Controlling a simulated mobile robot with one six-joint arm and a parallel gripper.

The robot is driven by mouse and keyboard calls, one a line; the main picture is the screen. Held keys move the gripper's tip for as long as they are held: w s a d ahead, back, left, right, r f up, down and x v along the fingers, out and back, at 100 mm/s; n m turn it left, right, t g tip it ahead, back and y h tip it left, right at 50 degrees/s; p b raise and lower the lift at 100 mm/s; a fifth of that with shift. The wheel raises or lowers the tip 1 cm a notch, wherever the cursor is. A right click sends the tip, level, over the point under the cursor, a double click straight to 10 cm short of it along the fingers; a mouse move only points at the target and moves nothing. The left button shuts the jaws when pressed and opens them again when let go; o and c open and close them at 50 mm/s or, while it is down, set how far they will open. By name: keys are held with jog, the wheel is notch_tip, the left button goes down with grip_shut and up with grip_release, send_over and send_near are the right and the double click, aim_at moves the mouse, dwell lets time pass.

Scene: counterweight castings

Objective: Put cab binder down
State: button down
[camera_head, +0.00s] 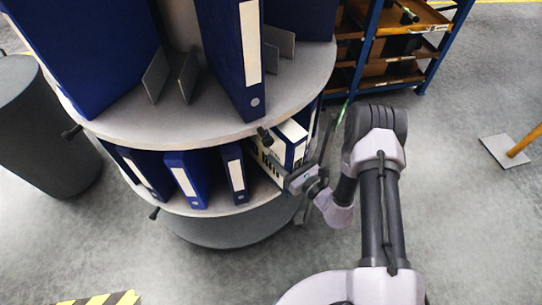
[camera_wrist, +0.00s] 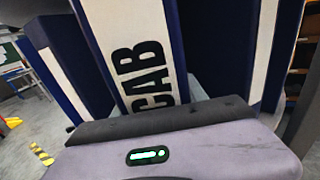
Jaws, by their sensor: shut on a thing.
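The cab binder (camera_wrist: 140,50) is dark blue with a white spine label reading CAB in black. It fills the middle of the wrist view, slightly tilted there. In the head view the binder (camera_head: 268,163) is at the right side of the round stand's lower shelf, below the upper shelf's rim. My gripper (camera_head: 287,180) reaches in from the right and is shut on the binder's lower spine. In the wrist view my gripper (camera_wrist: 160,118) covers the binder's lower end, so I cannot tell whether its base touches the shelf.
Several blue binders stand on the lower shelf (camera_head: 213,205), left of the cab binder. More blue binders and grey bookends stand on the upper shelf (camera_head: 150,125). A blue-framed rack (camera_head: 367,55) stands behind my arm.

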jog(key=shift+w+a+f+b, duration=0.65)
jog(key=shift+w+a+f, duration=0.2)
jog(key=shift+w, duration=0.1)
jog(key=shift+w+a+f+b, duration=0.6)
jog(key=shift+w+a+f, duration=0.15)
jog(key=shift+w+f, duration=0.15)
jog(key=shift+f, duration=0.15)
jog(key=c, duration=0.6)
grip_release()
jog(key=p+v, duration=0.3)
jog(key=v, duration=0.9)
jog(key=shift+s, duration=0.1)
